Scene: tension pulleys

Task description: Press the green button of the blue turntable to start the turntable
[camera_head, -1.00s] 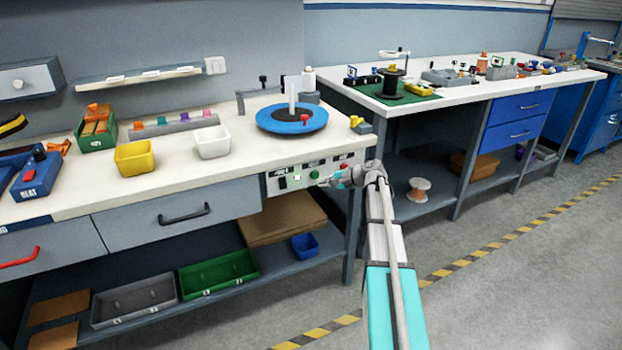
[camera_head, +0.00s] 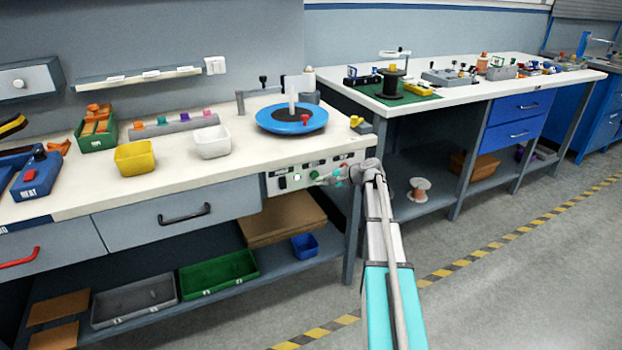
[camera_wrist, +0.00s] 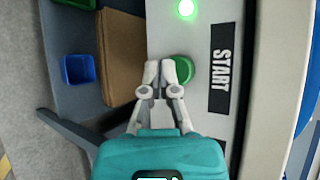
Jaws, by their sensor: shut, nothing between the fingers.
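The blue turntable (camera_head: 292,118) sits on the white bench top, with a white post in its middle. Below it, on the front control panel (camera_head: 285,184), is the green button (camera_head: 315,174). In the wrist view the green button (camera_wrist: 183,69) is beside a black START label (camera_wrist: 223,68). My gripper (camera_head: 320,180) is in front of the panel. In the wrist view my gripper's fingertips (camera_wrist: 160,67) are together with nothing between them. They overlap the left edge of the button in the picture; I cannot tell whether they touch it.
A lit green lamp (camera_wrist: 186,8) shows on the panel. Red and other green controls are close by on the panel. A cardboard sheet (camera_head: 283,219) and a small blue bin (camera_head: 304,246) lie on the shelf below. The floor at right is clear.

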